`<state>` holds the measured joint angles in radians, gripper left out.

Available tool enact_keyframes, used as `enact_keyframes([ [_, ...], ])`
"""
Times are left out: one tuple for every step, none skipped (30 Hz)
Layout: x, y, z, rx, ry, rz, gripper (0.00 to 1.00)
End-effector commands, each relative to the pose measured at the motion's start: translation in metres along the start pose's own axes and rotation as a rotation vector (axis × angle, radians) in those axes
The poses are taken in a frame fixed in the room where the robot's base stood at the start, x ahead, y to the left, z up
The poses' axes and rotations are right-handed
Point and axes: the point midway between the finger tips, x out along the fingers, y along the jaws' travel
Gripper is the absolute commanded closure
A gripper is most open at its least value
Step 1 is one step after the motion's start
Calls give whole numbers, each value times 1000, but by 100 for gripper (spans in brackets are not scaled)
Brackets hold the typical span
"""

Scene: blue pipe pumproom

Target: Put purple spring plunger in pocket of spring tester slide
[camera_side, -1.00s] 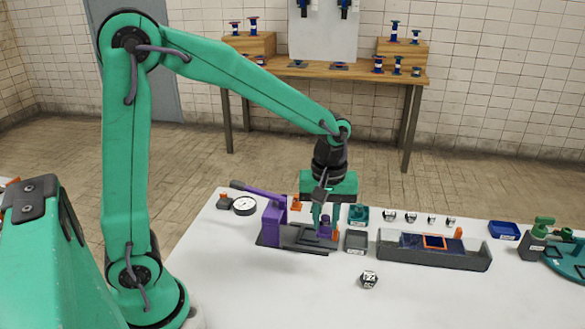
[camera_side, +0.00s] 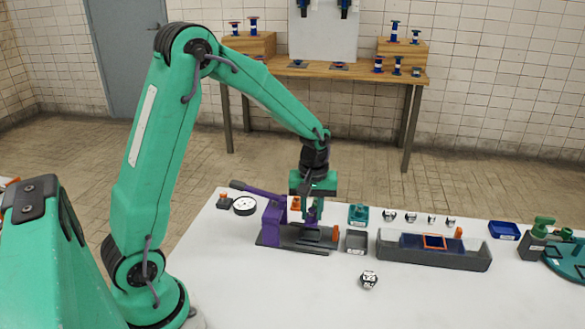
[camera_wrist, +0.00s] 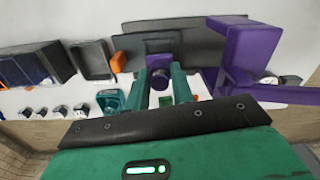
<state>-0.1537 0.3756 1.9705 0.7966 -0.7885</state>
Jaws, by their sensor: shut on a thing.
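My gripper (camera_side: 312,204) is shut on the purple spring plunger (camera_side: 312,216) and holds it over the spring tester. The wrist view shows the plunger (camera_wrist: 160,76) between the two green fingers; the fingers hide part of it. The spring tester has a purple frame (camera_side: 272,222) with a lever at the left of the side view. Its dark slide (camera_side: 312,242) lies on a dark base beneath the plunger, with an orange piece (camera_side: 336,233) at the right end. I cannot tell whether the plunger touches the slide, and the pocket is not clearly visible.
A dark open tray (camera_side: 356,241) stands just right of the tester. A round gauge (camera_side: 244,206) lies behind left.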

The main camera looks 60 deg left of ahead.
Motion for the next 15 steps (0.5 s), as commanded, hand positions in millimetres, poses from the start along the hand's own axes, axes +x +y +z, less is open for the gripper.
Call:
enact_keyframes([
  [0,0,-1,0,1,1,100],
  [0,0,-1,0,1,1,100],
  [0,0,-1,0,1,1,100],
  [0,0,-1,0,1,1,100],
  [1,0,-1,0,1,1,100],
  [3,0,-1,0,0,0,100],
  [4,0,-1,0,0,0,100],
  [7,0,-1,0,0,0,100],
  [10,0,0,0,0,0,100],
  [14,0,0,0,-1,-1,100],
  [18,0,0,0,-1,-1,100],
  [22,0,0,0,-1,-1,100],
  [26,0,0,0,-1,-1,100],
  [29,0,0,0,-1,-1,100],
  [33,0,0,0,-1,-1,100],
])
